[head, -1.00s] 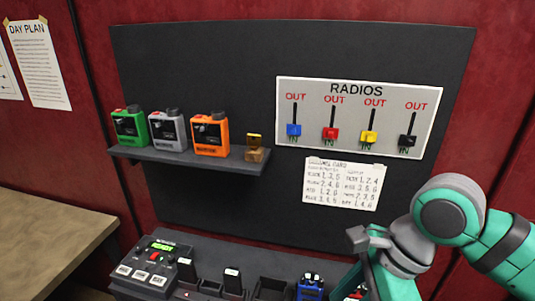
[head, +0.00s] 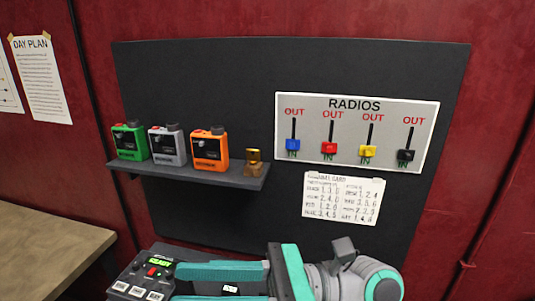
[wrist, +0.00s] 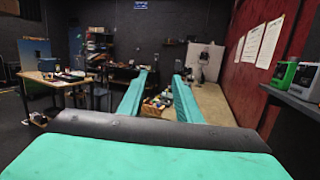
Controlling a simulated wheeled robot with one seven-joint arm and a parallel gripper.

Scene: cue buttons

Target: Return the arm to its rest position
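My gripper (head: 174,283) is in the lower middle of the head view, its two teal fingers pointing left across the front of the console. The fingers are apart with nothing between them. In the wrist view the open fingers (wrist: 160,76) point out over the room, with a clear gap between them. My arm is folded in from the lower right of the head view. My arm and gripper hide most of the console's right part.
A console (head: 145,277) with a green READY display stands below. A shelf (head: 190,176) holds green, grey and orange radios and a small brass item (head: 254,163). The RADIOS panel (head: 355,130) has its sliders down at IN. A wooden table (head: 45,250) is at left.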

